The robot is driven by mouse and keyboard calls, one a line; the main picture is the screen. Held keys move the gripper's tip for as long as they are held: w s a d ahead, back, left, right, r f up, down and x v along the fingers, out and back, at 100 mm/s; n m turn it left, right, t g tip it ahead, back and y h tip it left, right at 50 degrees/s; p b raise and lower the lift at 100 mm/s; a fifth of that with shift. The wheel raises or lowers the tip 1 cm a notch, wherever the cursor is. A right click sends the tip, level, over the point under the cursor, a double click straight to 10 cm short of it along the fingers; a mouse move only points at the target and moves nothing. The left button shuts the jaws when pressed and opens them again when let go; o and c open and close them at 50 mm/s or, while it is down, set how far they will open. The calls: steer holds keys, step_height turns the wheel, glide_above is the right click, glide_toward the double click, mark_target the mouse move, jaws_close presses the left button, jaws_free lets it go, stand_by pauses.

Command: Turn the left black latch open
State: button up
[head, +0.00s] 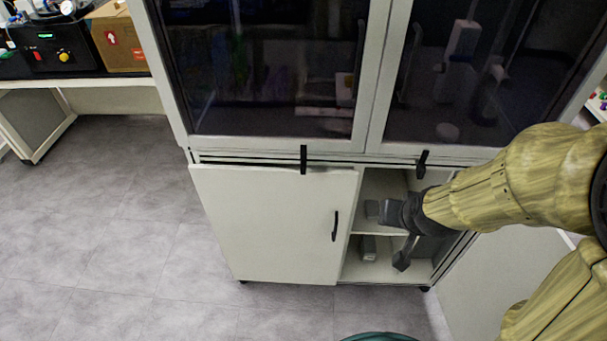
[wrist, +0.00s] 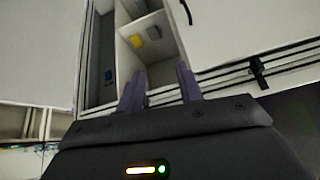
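The left black latch (head: 304,159) is a small upright bar at the seam above the closed left lower door (head: 272,220) of the white cabinet. It also shows in the wrist view (wrist: 257,72), right of my fingers and clear of them. A second black latch (head: 422,164) sits farther right, slightly tilted, above the open right compartment. My gripper (head: 388,228) is in front of that open compartment, below and right of the left latch. In the wrist view my gripper (wrist: 160,84) has its two fingers apart, with nothing between them.
The left door has a black handle (head: 335,226). The open compartment has a shelf (head: 378,231) with small objects inside. Dark glass doors (head: 265,65) are above. A bench (head: 88,82) with a box and a black device stands at the left. Floor left of the cabinet is clear.

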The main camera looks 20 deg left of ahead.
mark_target(303, 170)
steer(key=w+a+f+t+y+b, duration=0.1)
steer(key=a+f+t+b, duration=0.15)
steer(key=a, duration=0.25)
steer(key=w+a+f+n+t+b, duration=0.1)
steer(key=a+b, duration=0.2)
steer(key=a, duration=0.1)
steer(key=w+a+f+t+y+b, duration=0.1)
steer(key=a+f+t+b, duration=0.1)
steer(key=a, duration=0.3)
steer(key=s+a+t+b, duration=0.5)
steer(key=a+t+b, duration=0.1)
steer(key=a+b, duration=0.1)
steer(key=shift+s+a+f+y, duration=0.15)
steer(key=shift+f+y, duration=0.15)
steer(key=shift+f, duration=0.05)
steer(key=shift+n, duration=0.3)
steer(key=p+x, duration=0.3)
steer(key=x, duration=1.4)
steer(key=shift+w+a, duration=0.1)
steer(key=shift+w, duration=0.1)
jaws_close()
